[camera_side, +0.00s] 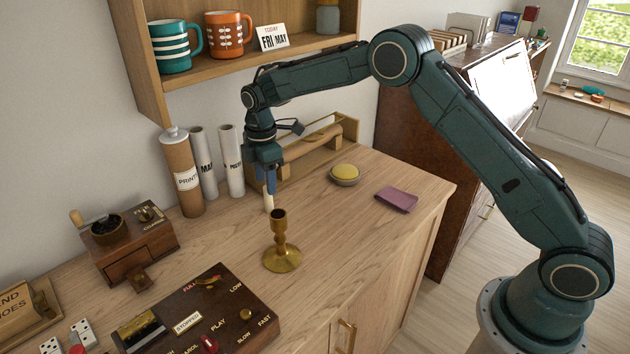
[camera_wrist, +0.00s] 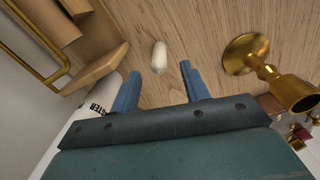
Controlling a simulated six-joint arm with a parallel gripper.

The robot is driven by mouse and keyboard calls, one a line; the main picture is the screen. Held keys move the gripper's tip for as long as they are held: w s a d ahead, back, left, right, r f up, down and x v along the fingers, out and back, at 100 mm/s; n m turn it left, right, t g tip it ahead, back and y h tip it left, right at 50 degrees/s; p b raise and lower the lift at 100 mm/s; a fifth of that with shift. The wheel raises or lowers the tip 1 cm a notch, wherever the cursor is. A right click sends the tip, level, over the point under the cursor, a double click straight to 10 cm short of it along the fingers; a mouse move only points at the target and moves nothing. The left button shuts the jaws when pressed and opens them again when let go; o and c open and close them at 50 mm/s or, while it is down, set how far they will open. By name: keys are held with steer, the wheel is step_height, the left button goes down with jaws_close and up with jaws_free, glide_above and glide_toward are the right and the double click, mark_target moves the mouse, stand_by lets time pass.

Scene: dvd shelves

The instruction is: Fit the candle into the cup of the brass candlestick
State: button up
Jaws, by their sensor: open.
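The brass candlestick (camera_side: 281,246) stands upright on the wooden counter, with its cup (camera_side: 279,214) facing up and empty. It also shows at the right of the wrist view (camera_wrist: 262,64). The pale candle (camera_side: 269,203) appears upright on the counter, behind and slightly left of the candlestick. My gripper (camera_side: 271,187) points down directly above the candle. In the wrist view my gripper (camera_wrist: 158,70) has its two blue fingers apart, and the candle (camera_wrist: 159,57) lies in line with the gap between them. I cannot tell whether the fingertips reach down around its top.
Poster tubes (camera_side: 204,163) and a cardboard tube (camera_side: 182,172) stand left of my gripper, near the wall. A wooden rack (camera_side: 308,152) is behind it. A yellow sponge in a dish (camera_side: 345,174) and a purple cloth (camera_side: 397,199) lie right. A shelf (camera_side: 240,62) hangs above.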

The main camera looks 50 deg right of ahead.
mark_target(269, 211)
steer(key=shift+f, duration=0.1)
steer(key=shift+f, duration=2.55)
jaws_close()
